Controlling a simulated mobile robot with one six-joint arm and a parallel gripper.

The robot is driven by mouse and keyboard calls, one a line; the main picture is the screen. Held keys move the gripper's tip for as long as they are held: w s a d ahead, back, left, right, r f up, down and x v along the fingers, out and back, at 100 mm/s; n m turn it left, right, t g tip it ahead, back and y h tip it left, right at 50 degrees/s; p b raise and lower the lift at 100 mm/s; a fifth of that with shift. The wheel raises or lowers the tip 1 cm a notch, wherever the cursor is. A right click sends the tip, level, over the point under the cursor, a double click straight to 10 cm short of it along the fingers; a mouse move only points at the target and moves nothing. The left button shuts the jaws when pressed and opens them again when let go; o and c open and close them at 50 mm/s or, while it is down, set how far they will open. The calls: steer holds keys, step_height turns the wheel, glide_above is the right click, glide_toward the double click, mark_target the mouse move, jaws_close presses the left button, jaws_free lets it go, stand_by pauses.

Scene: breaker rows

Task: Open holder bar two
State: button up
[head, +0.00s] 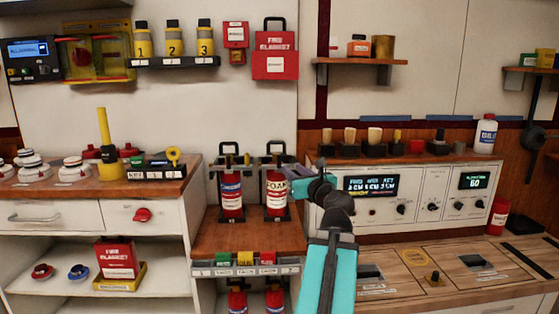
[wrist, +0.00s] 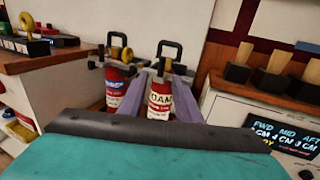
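Two red extinguishers stand side by side in black holders on the wooden shelf. The right one, labelled FOAM (head: 277,194), also shows in the wrist view (wrist: 159,100); the left one has a blue and white label (head: 232,194). A black looped bar (head: 275,149) stands upright at the top of the right holder, and a matching looped bar (head: 229,149) at the left one. My gripper (head: 286,174) is just right of the FOAM extinguisher's top. In the wrist view its purple fingers (wrist: 163,76) are spread, empty between the tips, pointing toward the right holder. Contact is unclear.
A control console (head: 400,198) with displays stands close to the right of my gripper. A white cabinet (head: 95,215) stands to the left. A row of labelled small blocks (head: 245,260) lines the shelf's front edge. The space in front of the extinguishers is clear.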

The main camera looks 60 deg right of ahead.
mark_target(280, 159)
steer(key=shift+d, duration=0.25)
steer(key=p+x, duration=0.2)
steer(key=p, duration=0.2)
steer(key=shift+w+d+r+p, duration=0.2)
steer(key=shift+w+d+p, duration=0.05)
steer(key=shift+d+p, duration=0.1)
steer(key=w+p, duration=0.1)
steer(key=p, duration=0.4)
steer(key=shift+w+d, duration=0.1)
steer(key=shift+d, duration=0.25)
steer(key=p, duration=0.6)
steer(key=shift+w+d, duration=0.3)
steer(key=shift+w, duration=0.1)
steer(key=shift+w+d+f, duration=0.25)
steer(key=shift+w+d, duration=0.35)
steer(key=shift+w, duration=0.15)
steer(key=shift+b+x, duration=0.3)
steer(key=shift+x, duration=2.85)
